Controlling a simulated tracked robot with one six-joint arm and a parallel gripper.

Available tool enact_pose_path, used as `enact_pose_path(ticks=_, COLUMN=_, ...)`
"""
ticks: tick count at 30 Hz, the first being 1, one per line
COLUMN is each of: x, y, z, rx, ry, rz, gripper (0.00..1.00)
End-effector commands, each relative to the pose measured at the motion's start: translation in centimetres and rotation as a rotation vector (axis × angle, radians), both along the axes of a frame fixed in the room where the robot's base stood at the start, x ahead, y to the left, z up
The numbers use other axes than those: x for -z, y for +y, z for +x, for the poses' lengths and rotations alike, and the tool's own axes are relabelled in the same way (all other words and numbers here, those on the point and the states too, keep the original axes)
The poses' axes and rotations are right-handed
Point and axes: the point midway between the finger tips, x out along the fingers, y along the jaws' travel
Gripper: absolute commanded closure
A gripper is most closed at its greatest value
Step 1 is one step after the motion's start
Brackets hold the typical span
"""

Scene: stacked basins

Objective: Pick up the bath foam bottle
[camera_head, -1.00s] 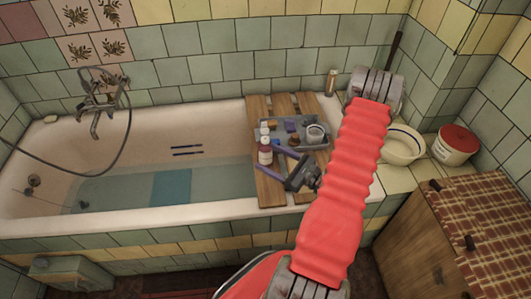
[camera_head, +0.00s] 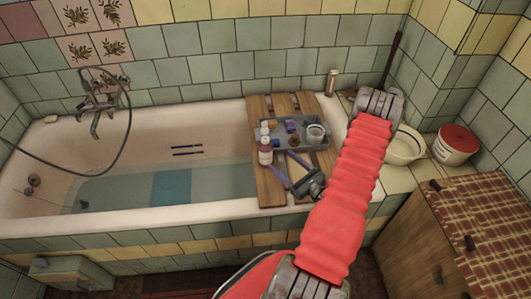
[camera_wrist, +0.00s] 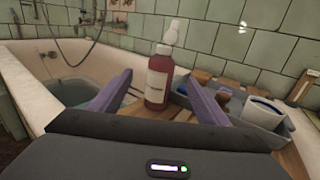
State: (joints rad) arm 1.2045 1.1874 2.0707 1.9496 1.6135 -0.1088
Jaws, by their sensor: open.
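The bath foam bottle (camera_head: 265,152) is a dark red bottle with a pale label and white cap. It stands upright on the wooden bath board (camera_head: 268,185), at the left front of the grey tray. In the wrist view the bottle (camera_wrist: 158,82) stands ahead of my gripper (camera_wrist: 157,92), between the two purple fingers as seen from there. The fingers are apart and nothing is held. In the head view my open gripper (camera_head: 283,170) is low over the board, just in front of the bottle.
The grey tray (camera_head: 318,144) holds a mug and several small items close behind and right of the bottle. The bathtub (camera_head: 120,125) with water lies to the left. A white basin (camera_head: 402,150) and a red-lidded bucket (camera_head: 452,150) stand at the right.

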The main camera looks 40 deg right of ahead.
Motion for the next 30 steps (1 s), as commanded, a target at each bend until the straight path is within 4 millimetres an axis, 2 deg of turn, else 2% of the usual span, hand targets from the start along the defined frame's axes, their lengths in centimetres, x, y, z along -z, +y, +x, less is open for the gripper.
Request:
enact_pose_path(ticks=12, x=0.0, y=0.0, z=5.4, rx=-0.003, ry=0.0, rz=-0.001, gripper=0.31)
enact_pose_path(ticks=15, x=0.0, y=0.0, z=6.3, rx=0.0, ry=0.0, rz=0.0, gripper=0.31)
enact_pose_path(ticks=30, x=0.0, y=-0.1, z=7.2, rx=0.0, ry=-0.001, rz=0.0, gripper=0.31)
